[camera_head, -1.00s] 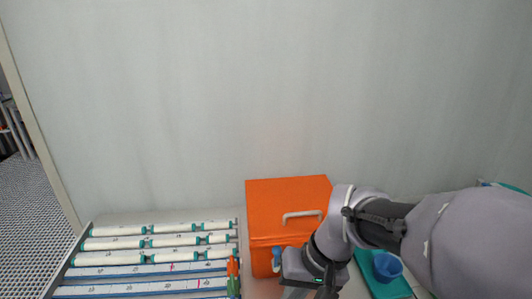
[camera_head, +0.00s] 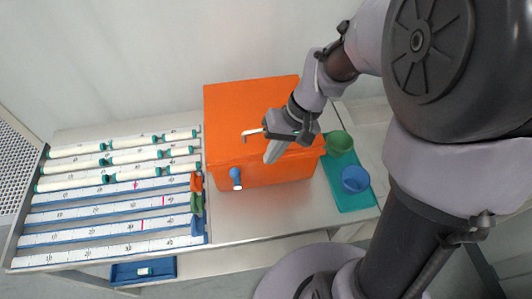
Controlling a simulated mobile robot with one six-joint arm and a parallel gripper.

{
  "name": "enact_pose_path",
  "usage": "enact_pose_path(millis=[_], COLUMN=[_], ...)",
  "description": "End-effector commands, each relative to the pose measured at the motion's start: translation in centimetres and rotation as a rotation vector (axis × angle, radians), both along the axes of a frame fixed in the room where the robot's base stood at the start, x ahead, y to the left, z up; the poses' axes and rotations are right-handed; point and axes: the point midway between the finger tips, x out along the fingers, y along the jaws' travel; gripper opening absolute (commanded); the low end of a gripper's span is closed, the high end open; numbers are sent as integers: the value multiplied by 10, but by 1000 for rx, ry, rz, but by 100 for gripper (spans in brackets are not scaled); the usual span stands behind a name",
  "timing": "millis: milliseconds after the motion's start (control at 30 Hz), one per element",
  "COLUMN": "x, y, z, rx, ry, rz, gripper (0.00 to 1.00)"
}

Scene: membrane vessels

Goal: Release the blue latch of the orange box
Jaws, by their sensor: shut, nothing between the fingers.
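The orange box (camera_head: 235,105) stands on the bench, with its lid down and a pale handle (camera_head: 252,133) on top. The blue latch (camera_head: 235,175) is on the front face of the box, left of its middle, with a pale lower end. My gripper (camera_head: 270,158) is shut and empty. In the picture it lies over the front top edge of the box, to the right of the latch and apart from it. My wrist hides part of the lid and part of the handle.
A rack (camera_head: 100,215) with white membrane vessels and ruled strips lies left of the box. Orange, green and blue pieces (camera_head: 197,202) sit between. A teal tray (camera_head: 352,197) with green (camera_head: 339,143) and blue (camera_head: 355,178) cups stands right. The bench before the box is clear.

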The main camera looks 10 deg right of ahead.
Motion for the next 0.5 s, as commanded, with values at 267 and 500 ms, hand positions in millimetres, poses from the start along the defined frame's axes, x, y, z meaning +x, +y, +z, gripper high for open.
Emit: enact_pose_path(millis=[267,500], x=[0,2], y=[23,56], z=[-61,-62], rx=[-1,-2], ry=[2,-1], rz=[2,3], gripper=[0,0])
